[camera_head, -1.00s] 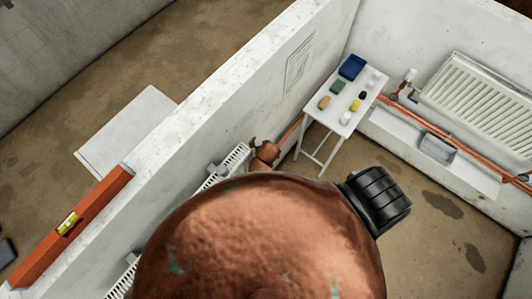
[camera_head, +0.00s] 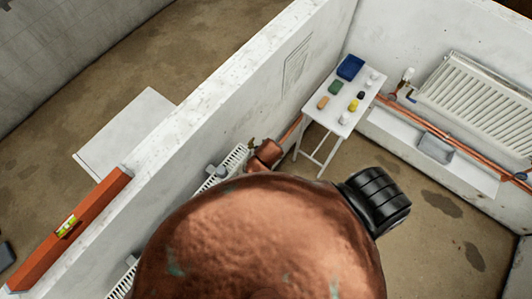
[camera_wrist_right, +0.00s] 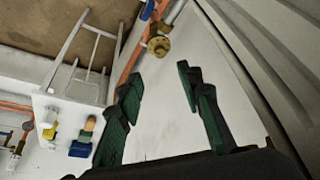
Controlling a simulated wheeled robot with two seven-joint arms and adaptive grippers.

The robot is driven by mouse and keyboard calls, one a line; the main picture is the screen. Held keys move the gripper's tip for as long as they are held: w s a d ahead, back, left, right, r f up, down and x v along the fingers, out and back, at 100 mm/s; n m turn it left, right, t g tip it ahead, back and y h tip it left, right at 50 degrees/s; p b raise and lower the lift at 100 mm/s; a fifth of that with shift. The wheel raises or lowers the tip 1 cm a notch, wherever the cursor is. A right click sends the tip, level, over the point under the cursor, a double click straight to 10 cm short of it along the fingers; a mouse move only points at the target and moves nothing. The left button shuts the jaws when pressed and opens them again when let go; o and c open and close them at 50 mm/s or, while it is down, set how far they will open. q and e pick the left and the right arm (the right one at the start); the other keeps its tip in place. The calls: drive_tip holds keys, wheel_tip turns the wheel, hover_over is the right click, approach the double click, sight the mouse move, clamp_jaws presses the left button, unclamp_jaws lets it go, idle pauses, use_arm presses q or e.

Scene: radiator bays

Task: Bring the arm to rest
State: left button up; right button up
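My right gripper (camera_wrist_right: 160,84) shows in the right wrist view with its green-padded fingers spread apart. Nothing is held between them; a pale wall surface shows in the gap. A brass valve fitting (camera_wrist_right: 158,46) on a copper pipe is beyond the fingertips, apart from them in the picture. In the head view, large copper-coloured parts of my own body with a black ribbed joint fill the lower middle and hide what lies behind. A smaller copper-coloured arm part shows beside the partition wall. My left gripper is not identifiable in either view.
A white table (camera_head: 318,113) holds a blue tray (camera_head: 350,66) and several small items. A radiator (camera_head: 480,100) hangs on the right wall above copper pipes. Another radiator (camera_head: 236,158) is against the partition wall (camera_head: 225,110).

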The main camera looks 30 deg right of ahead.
idle(0.4)
drive_tip(key=s+d+r+n, duration=0.25)
drive_tip(key=s+d, duration=0.25)
drive_tip(key=s, duration=0.3)
drive_tip(key=s+d+r+n, duration=0.2)
drive_tip(key=s+d+r, duration=0.2)
drive_tip(key=s+d, duration=0.25)
wheel_tip(320, 180, down, 40)
drive_tip(key=a+g+y+b, duration=0.1)
drive_tip(key=a+g+b, duration=0.1)
drive_tip(key=b, duration=1)
use_arm(q)
wheel_tip(320, 180, down, 24)
drive_tip(key=s+b, duration=0.1)
drive_tip(key=b, duration=1.1)
drive_tip(key=shift+s, duration=0.15)
use_arm(e)
drive_tip(key=s+f, duration=0.7)
drive_tip(key=f, duration=0.3)
drive_tip(key=s+f+n, duration=0.1)
drive_tip(key=s+f, duration=0.6)
drive_tip(key=f, duration=0.4)
drive_tip(key=s+f+g, duration=0.1)
drive_tip(key=s+f, duration=0.6)
drive_tip(key=f, duration=0.4)
drive_tip(key=shift+s+y, duration=0.3)
drive_tip(key=shift+s, duration=0.05)
